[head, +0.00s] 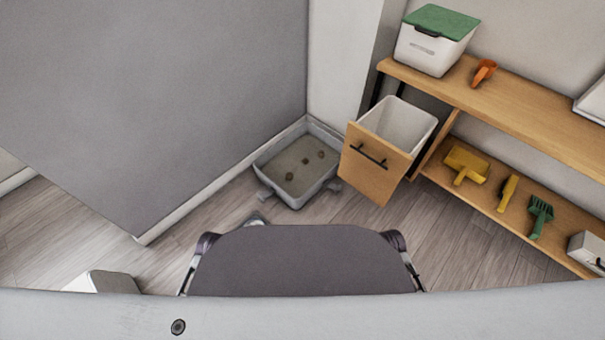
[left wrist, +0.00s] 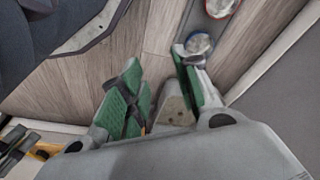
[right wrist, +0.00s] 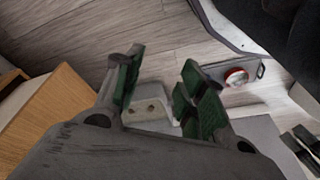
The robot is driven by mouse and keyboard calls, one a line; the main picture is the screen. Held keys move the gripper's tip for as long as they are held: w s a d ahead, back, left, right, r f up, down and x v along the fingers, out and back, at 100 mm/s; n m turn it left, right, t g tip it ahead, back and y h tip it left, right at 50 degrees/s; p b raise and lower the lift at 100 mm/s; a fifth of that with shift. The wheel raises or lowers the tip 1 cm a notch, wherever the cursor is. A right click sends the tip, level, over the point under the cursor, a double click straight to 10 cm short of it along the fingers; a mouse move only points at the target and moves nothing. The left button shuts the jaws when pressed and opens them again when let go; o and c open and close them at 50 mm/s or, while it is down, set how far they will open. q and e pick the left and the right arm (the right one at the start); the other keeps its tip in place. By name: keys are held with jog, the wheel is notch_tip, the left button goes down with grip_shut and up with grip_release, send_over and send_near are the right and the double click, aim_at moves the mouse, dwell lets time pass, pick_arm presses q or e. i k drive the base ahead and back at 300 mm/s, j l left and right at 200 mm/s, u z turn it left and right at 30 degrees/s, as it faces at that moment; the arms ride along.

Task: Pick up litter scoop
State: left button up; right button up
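A green slotted scoop (head: 540,214), which looks like the litter scoop, lies on the lower wooden shelf at the right in the head view. It is apart from the things around it. My left gripper (left wrist: 158,90) is open, with its green finger pads apart and nothing between them. My right gripper (right wrist: 160,88) is also open and empty. Both appear to be over the floor. Neither gripper shows in the head view, and I do not recognise the scoop in either wrist view.
A yellow dustpan (head: 465,165) and yellow brush (head: 508,190) lie left of the scoop, a pale box (head: 588,250) right. An orange scoop (head: 484,71) and green-lidded bin (head: 436,40) are above. A pull-out bin (head: 376,160) and litter tray (head: 268,165) stand left of the shelf.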

aim_at(540, 217)
jog(key=z, duration=2.15)
